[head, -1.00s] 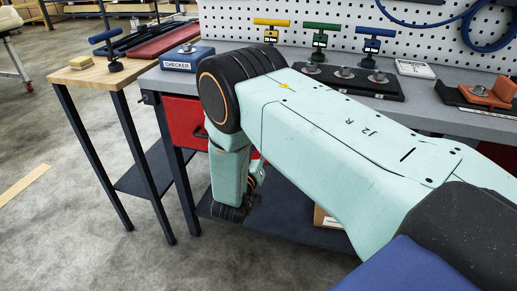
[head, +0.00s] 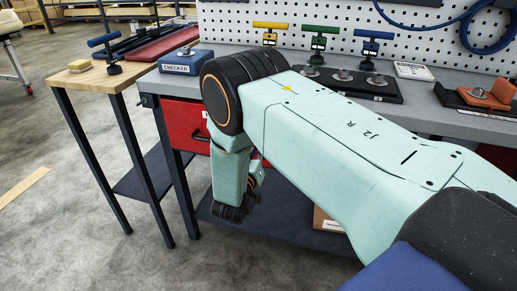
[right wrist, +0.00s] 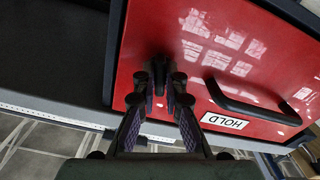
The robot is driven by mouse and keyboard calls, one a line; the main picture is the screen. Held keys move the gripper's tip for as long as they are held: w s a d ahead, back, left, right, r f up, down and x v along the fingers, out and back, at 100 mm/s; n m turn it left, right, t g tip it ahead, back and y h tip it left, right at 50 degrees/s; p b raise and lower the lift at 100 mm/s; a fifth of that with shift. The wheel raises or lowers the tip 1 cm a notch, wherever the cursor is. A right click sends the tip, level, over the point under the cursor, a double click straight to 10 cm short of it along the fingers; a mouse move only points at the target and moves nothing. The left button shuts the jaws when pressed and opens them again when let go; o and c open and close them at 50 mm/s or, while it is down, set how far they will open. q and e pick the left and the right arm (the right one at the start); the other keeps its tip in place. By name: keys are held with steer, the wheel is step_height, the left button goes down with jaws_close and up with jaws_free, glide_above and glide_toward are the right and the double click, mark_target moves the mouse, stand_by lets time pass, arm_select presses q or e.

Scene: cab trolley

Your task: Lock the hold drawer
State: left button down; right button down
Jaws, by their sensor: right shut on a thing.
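The red hold drawer (right wrist: 215,60) fills much of the right wrist view, with a black bar handle (right wrist: 250,108) and a white HOLD label (right wrist: 224,121). My right gripper (right wrist: 164,78) is shut on a small dark part at the drawer front, beside the handle. The fingers cover most of that part, so I cannot tell its shape or how it is turned. In the head view, part of the red drawer front (head: 184,126) shows under the bench top, and my right arm hides the rest and the gripper. My left gripper is out of view.
A wooden side table (head: 90,80) stands left. A lower shelf (head: 290,215) lies under the bench.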

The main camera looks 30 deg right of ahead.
steer(key=shift+m+p, duration=0.45)
steer(key=shift+m, duration=1.25)
steer(key=c, duration=1.4)
jaws_free()
steer(key=v, duration=0.7)
steer(key=shift+s+a, duration=0.2)
